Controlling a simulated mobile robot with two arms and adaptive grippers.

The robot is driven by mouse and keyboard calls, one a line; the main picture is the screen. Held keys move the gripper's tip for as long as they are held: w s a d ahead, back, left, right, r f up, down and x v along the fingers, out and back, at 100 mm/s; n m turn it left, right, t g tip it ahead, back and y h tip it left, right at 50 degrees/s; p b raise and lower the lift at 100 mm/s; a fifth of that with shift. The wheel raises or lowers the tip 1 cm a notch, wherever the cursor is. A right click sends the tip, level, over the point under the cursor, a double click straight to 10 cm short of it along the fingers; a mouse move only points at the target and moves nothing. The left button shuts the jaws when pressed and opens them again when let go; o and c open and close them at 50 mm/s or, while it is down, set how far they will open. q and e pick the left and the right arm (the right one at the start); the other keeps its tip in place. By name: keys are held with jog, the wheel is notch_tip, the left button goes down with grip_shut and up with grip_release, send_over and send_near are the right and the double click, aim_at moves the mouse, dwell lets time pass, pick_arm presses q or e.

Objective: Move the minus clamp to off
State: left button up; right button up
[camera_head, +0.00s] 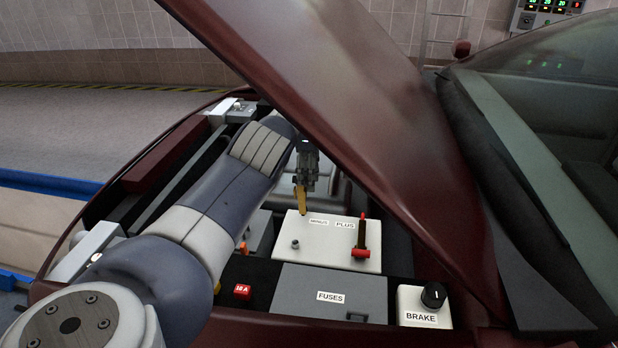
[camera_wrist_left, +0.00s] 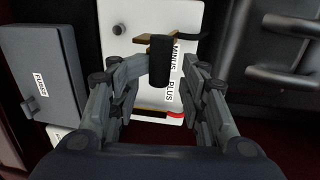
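The minus clamp shows in the left wrist view as a black upright handle (camera_wrist_left: 160,62) with a brass-coloured foot (camera_wrist_left: 152,40). In the head view its brass part (camera_head: 301,199) shows just under my left gripper (camera_head: 308,168), beside the MINUS label. In the left wrist view my left gripper (camera_wrist_left: 167,70) has its fingers apart on either side of the black handle, with a gap at its right. My right gripper is not in view.
The red plus clamp (camera_head: 362,240) stands right of the minus clamp. A grey FUSES box (camera_head: 330,280) and a BRAKE box with a black knob (camera_head: 433,295) lie in front. The raised dark red hood (camera_head: 340,80) slopes close over my left gripper.

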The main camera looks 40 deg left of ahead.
pick_arm(q)
notch_tip(320, 180, up, 10)
dwell(0.4)
jog(key=shift+s+d, duration=0.1)
jog(key=shift+d+f, duration=0.1)
dwell(0.4)
